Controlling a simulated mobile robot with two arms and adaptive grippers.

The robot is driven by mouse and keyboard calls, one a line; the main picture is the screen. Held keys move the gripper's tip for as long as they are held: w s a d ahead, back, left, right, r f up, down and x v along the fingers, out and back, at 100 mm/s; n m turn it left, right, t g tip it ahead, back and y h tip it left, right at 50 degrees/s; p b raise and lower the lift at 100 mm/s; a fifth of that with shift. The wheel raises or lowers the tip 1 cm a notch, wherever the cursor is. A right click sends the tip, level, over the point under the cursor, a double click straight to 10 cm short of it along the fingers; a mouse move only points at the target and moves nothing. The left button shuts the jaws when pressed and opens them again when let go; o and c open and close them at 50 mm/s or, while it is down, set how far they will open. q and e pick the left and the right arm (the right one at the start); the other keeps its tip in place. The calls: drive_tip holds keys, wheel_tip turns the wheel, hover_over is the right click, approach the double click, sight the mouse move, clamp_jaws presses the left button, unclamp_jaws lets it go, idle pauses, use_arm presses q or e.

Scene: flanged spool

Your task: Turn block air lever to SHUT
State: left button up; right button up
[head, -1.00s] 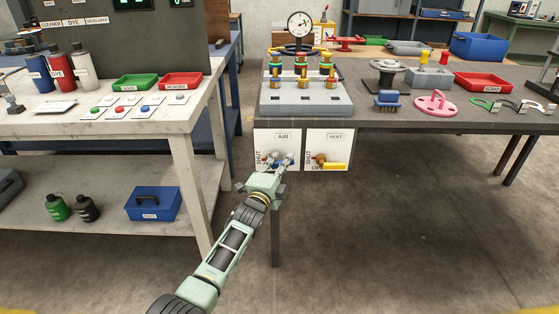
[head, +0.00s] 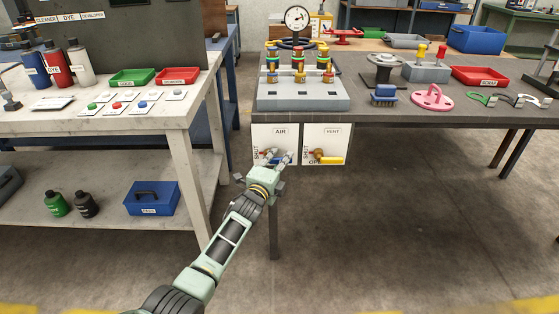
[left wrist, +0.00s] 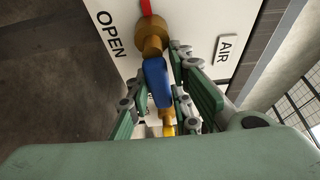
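The AIR panel (head: 281,131) hangs under the front edge of the dark table. In the left wrist view the air lever has a brass hub (left wrist: 150,38) and a blue handle (left wrist: 157,82). The handle extends right from the hub as the head view is oriented. A red mark (left wrist: 147,8) lies beyond the hub, and the OPEN lettering (left wrist: 108,34) is to one side. My left gripper (head: 280,160) is at the panel. In the left wrist view its fingers (left wrist: 158,88) flank the handle, apart; contact is unclear. My right gripper is not in view.
The VENT panel (head: 333,131) with its yellow-handled lever (head: 329,160) is close on the right. A table leg (head: 274,220) stands below. The white workbench (head: 185,125) is to the left. The floor in front is free.

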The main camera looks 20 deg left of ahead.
use_arm(q)
drive_tip(key=o, duration=0.4)
drive_tip(key=shift+s+d+f, duration=0.1)
drive_tip(key=shift+f, duration=0.45)
drive_tip(key=shift+c, duration=0.2)
drive_tip(key=shift+r, duration=0.2)
drive_tip(key=shift+r, duration=0.1)
drive_tip(key=s, duration=0.4)
drive_tip(key=s+a, duration=0.1)
drive_tip(key=s, duration=0.7)
drive_tip(key=shift+a, duration=0.25)
drive_tip(key=shift+w, duration=0.1)
